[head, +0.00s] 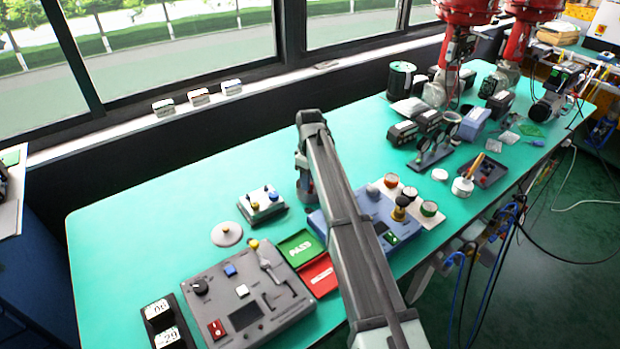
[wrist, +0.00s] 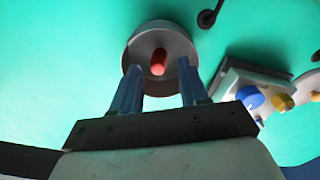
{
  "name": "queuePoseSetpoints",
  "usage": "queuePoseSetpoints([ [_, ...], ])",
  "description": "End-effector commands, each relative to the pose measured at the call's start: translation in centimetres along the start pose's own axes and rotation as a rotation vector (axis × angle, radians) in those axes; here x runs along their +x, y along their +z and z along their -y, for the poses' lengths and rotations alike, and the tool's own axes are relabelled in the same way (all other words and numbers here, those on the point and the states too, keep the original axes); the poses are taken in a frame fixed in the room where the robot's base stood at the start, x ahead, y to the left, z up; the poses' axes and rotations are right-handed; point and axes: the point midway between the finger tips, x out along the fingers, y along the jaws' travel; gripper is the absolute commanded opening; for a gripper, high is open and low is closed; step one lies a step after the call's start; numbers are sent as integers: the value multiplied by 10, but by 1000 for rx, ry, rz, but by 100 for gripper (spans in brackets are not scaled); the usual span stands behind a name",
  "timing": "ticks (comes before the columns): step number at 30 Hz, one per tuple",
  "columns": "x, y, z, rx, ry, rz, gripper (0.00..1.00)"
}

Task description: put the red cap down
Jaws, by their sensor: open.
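The red cap (wrist: 158,62) shows in the wrist view as a small rounded red piece over the middle of a round grey disc (wrist: 173,36). The disc is on the green table. My gripper (wrist: 160,86) is open, with one blue finger on each side of the red piece and clear gaps between. I cannot tell how high the fingertips are above the disc.
The switch block (head: 262,207) with blue and yellow knobs is close by; it also shows in the wrist view (wrist: 235,78). A pale disc (head: 227,235), a grey control panel (head: 245,295), green (head: 298,247) and red trays stand nearby. Far-left table is clear.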

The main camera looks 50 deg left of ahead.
Motion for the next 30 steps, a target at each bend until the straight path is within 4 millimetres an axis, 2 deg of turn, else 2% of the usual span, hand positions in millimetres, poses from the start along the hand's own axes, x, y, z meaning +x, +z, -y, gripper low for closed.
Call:
queuePoseSetpoints([
  [17,-5,0,0,0,0,0,44],
  [30,-55,0,0,0,1,-1,44],
])
